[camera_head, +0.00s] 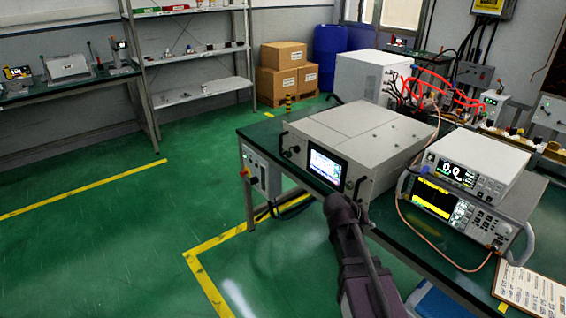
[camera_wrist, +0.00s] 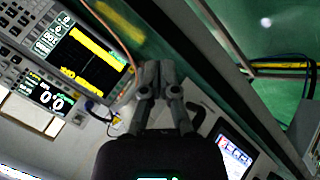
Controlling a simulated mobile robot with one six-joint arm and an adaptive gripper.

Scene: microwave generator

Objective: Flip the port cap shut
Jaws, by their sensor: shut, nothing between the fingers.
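The microwave generator (camera_head: 362,133) is a light grey box on the green-topped bench, with a lit screen (camera_head: 326,166) and side handles on its front panel. The screen also shows at the lower right of the wrist view (camera_wrist: 234,157). I cannot make out the port cap; my arm and gripper cover part of the panel's right side. My gripper (camera_wrist: 159,72) is shut and empty, its two fingertips together, in front of the generator's panel edge and the bench edge.
Two stacked instruments (camera_head: 467,174) stand right of the generator, with an orange cable looping down in front. A clipboard (camera_head: 532,289) lies at the bench's near right corner. A control box (camera_head: 262,171) hangs at the bench's left end. The green floor to the left is clear.

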